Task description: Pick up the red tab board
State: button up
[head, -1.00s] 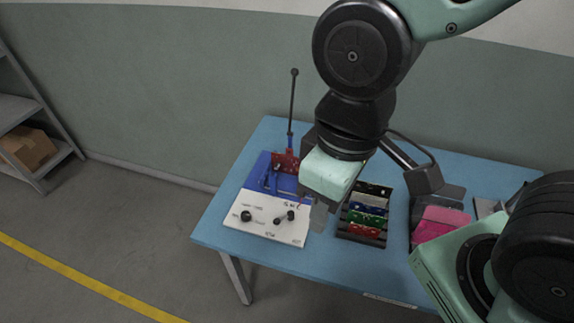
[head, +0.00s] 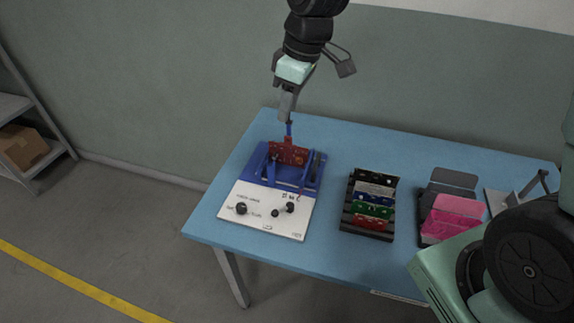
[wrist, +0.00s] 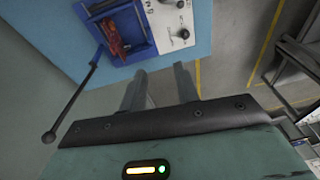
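A red board (head: 288,152) stands in the blue fixture (head: 309,186) at the left of the table. It also shows in the wrist view (wrist: 113,37), at the top. A second red board (head: 369,223) sits at the front end of the black rack (head: 348,213), behind it green, blue and other boards. My gripper (head: 288,114) is raised above the back of the fixture, apart from both boards. In the wrist view its two fingers (wrist: 160,88) are spread with nothing between them.
A black lever with a ball end (wrist: 72,97) rises from the fixture, left of my fingers in the wrist view. A white panel with black knobs (head: 265,210) adjoins the fixture. A bin with pink pieces (head: 455,215) stands right of the rack. The blue table (head: 335,262) is clear in front.

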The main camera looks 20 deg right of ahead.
jog(key=b, duration=0.1)
send_near(286, 144)
jog(key=shift+n+t, duration=0.3)
jog(key=shift+t, duration=0.1)
jog(key=shift+s+p+x, duration=0.2)
jog(key=shift+p+x, duration=1.15)
jog(key=shift+x, duration=3.4)
grip_shut()
